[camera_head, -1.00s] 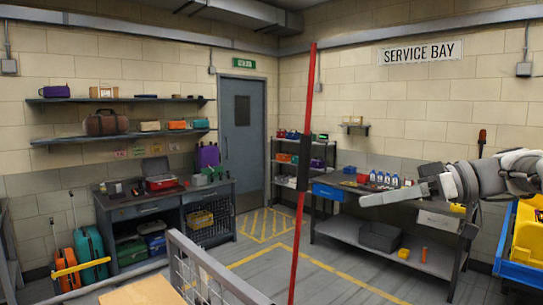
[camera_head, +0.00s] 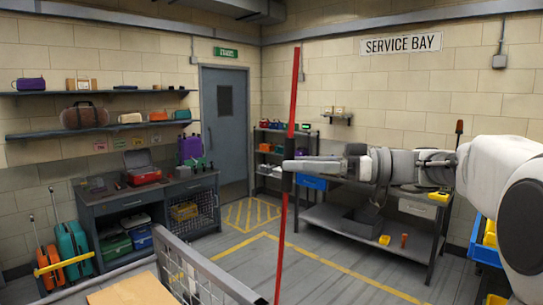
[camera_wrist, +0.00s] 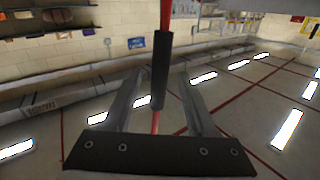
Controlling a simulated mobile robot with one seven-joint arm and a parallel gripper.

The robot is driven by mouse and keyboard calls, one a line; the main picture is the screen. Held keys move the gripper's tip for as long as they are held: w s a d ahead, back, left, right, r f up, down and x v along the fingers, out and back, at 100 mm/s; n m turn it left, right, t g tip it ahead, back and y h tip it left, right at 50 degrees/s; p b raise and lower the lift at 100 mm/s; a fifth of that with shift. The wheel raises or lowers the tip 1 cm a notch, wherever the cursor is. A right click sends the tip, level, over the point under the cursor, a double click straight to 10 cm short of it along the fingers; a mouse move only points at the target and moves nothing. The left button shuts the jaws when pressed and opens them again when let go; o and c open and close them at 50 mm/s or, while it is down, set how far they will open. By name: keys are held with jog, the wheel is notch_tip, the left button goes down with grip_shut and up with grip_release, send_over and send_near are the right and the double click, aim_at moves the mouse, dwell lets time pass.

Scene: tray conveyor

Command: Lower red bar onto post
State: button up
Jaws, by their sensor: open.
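A long thin red bar (camera_head: 293,95) stands almost upright, leaning slightly, in front of my body; its lower end runs out of the head view. A black sleeve (camera_head: 287,182) wraps its middle. My gripper (camera_head: 292,165) is level with this sleeve, reaching in from the right. In the wrist view the red bar (camera_wrist: 166,18) and its black sleeve (camera_wrist: 160,65) show between the two fingers of my open gripper (camera_wrist: 158,75). A gap shows on each side of the sleeve; I cannot tell if either finger touches it. I cannot make out a post.
A grey mesh railing (camera_head: 205,265) and a light wooden top (camera_head: 125,290) are close at the bottom. A dark workbench (camera_head: 150,205) stands at the left and a grey bench (camera_head: 345,225) behind my arm. A blue bin with yellow items (camera_head: 484,248) is at the right.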

jog(key=shift+w+a+p, duration=0.25)
jog(key=shift+a, duration=1.1)
jog(key=shift+w+a+p, duration=0.25)
jog(key=shift+a, duration=1.05)
grip_shut()
